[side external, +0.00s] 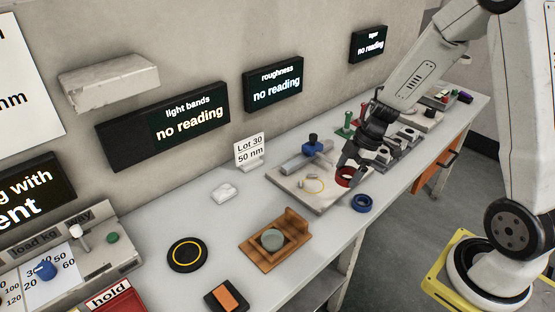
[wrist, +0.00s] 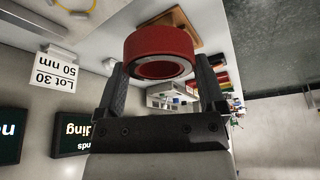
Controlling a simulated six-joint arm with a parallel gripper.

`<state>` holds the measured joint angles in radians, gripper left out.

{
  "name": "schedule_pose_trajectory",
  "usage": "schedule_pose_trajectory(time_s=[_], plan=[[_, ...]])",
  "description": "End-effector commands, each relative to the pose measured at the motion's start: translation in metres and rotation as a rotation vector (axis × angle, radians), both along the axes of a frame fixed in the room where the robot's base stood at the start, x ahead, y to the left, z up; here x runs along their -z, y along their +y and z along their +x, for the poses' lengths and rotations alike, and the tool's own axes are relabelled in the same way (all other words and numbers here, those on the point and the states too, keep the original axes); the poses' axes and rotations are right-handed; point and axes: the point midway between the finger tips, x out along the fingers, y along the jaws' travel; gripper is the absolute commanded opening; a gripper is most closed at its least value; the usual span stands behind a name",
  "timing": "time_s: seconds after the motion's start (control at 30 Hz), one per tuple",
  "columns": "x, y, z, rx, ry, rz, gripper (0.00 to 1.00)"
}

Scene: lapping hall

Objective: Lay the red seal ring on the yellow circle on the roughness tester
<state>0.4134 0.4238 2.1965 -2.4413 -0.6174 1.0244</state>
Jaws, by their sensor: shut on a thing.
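The red seal ring (side external: 344,176) is held between the two fingers of my gripper (side external: 352,163), over the right part of the roughness tester's pale plate (side external: 300,202). In the wrist view the red ring (wrist: 158,52) sits between the fingertips (wrist: 160,75), its opening partly visible. The yellow circle (side external: 313,186) is a thin outline on the plate, left of the ring, and nothing lies on it. Part of the yellow circle (wrist: 76,8) shows at the wrist view's upper left. The gap under the ring is hard to judge.
A blue ring (side external: 362,203) lies just right of the plate, near the bench edge. A wooden holder (side external: 276,240) and a black disc with a yellow ring (side external: 187,254) are further left.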

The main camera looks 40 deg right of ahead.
Motion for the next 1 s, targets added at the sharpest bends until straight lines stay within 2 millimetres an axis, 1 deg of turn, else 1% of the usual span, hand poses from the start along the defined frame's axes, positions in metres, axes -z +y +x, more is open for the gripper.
schedule_pose_trajectory(time_s=[0.1, 0.2, 0.43, 0.57, 0.77, 1.0], plan=[[0.004, -0.006, 0.001, -0.089, -0.001, 0.005, 0.18], [0.006, -0.009, 0.0, -0.133, -0.001, 0.008, 0.18], [0.007, -0.011, 0.001, -0.153, -0.002, 0.009, 0.18], [0.009, -0.011, 0.005, -0.152, -0.002, 0.009, 0.18], [0.018, -0.014, 0.024, -0.153, 0.0, 0.01, 0.18], [0.032, -0.021, 0.056, -0.152, -0.001, 0.009, 0.18]])
